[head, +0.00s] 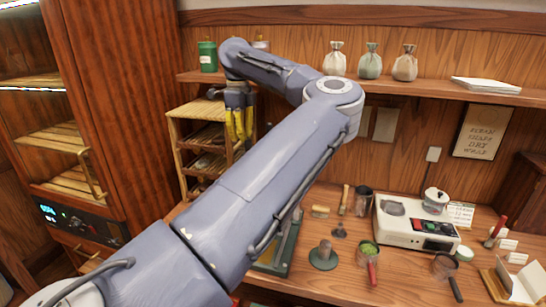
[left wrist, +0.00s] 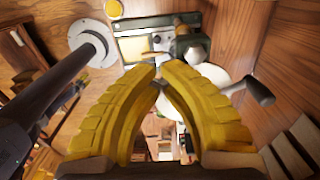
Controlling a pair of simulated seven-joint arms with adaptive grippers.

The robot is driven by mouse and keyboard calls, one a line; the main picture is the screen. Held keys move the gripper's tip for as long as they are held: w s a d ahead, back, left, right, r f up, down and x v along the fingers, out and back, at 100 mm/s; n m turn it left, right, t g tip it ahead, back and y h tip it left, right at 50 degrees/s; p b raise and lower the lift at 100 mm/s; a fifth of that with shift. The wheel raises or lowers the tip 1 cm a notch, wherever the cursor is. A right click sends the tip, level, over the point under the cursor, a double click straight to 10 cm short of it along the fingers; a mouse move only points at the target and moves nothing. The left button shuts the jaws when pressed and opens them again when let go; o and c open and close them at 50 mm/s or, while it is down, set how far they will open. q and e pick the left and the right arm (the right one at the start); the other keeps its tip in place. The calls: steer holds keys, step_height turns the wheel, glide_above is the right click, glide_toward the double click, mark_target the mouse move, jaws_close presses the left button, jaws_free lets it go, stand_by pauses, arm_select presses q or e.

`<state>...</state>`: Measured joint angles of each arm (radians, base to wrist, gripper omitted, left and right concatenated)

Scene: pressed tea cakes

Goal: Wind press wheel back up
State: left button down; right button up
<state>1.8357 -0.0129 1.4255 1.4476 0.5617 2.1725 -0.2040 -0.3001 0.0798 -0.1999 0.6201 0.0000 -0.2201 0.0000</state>
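My left gripper (head: 238,125) has yellow fingers and hangs in front of the wooden rack in the head view. In the left wrist view its fingertips (left wrist: 159,69) come nearly together, and I see nothing held between them. The press wheel is not clearly seen in the head view, where my left arm covers much of the middle. A green-framed base (head: 284,247), perhaps the press, shows partly below the arm. In the left wrist view a pale disc (left wrist: 215,76) lies behind the right finger, with a dark handle (left wrist: 258,90) beside it; I cannot tell whether this is the wheel. My right gripper is not in view.
The wooden rack (head: 184,130) stands at the back left, under a shelf (head: 460,94) with a green canister (head: 208,57) and cloth bags (head: 370,62).

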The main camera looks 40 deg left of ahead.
mark_target(250, 142)
arm_select(q)
steer(key=shift+s+d, duration=0.3)
steer(key=shift+d, duration=0.25)
steer(key=shift+s+d, duration=0.3)
steer(key=shift+d, duration=0.2)
steer(key=shift+d, duration=0.1)
steer(key=shift+s+d, duration=0.2)
steer(key=shift+d, duration=1.6)
steer(key=shift+w+d, duration=0.2)
steer(key=shift+d, duration=0.65)
steer(key=shift+w+d, duration=0.2)
steer(key=shift+d, duration=0.6)
steer(key=w+d, duration=0.1)
steer(key=d, duration=0.2)
steer(key=shift+w, duration=0.4)
steer(key=shift+w+d, duration=1.4)
steer(key=shift+w, duration=0.15)
